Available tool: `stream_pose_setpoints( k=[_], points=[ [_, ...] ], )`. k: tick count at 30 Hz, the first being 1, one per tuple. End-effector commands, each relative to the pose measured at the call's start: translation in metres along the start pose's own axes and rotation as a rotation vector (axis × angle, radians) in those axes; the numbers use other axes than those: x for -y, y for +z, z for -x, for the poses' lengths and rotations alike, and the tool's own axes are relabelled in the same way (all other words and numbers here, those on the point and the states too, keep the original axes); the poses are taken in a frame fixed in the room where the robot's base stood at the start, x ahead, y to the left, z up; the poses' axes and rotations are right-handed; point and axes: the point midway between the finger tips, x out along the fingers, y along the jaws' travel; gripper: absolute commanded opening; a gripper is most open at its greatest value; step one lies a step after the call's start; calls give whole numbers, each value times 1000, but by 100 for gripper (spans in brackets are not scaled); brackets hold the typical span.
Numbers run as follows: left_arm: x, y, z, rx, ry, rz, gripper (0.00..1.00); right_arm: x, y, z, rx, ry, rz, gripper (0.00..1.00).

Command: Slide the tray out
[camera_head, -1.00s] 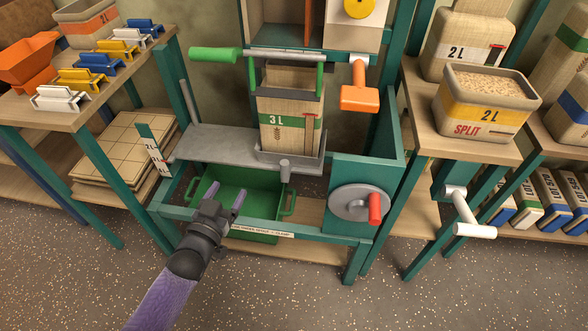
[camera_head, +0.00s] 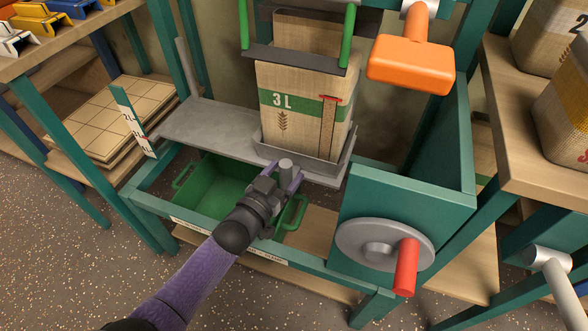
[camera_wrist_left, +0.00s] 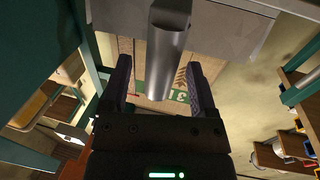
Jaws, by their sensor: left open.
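A grey metal tray (camera_head: 325,174) with a low rim stands under a tall beige 3L bag (camera_head: 303,112) in the teal frame. A short grey cylindrical handle (camera_head: 285,166) is at the tray's front. My left gripper (camera_head: 283,177) is open at this handle, with one finger on each side. In the left wrist view the handle (camera_wrist_left: 168,50) shows between the two spread fingers (camera_wrist_left: 160,85), and I cannot tell whether they touch it. The bag shows behind it there. My right gripper is not in view.
A green bin (camera_head: 215,188) sits below, left of my wrist. A grey plate (camera_head: 210,130) extends left of the tray. A grey wheel with a red knob (camera_head: 406,267) is at the right. An orange handle (camera_head: 411,64) hangs above right.

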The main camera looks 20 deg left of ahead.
Motion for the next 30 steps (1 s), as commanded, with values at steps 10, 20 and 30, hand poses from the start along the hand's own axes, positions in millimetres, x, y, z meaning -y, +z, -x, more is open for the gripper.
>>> stream_pose_setpoints(
  k=[10,20,30],
  points=[
    [0,0,-28,0,0,1,76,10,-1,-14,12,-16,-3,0],
    [0,0,-28,0,0,1,44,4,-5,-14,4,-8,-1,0],
    [0,0,-28,0,0,1,0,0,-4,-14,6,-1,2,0]
  ],
)
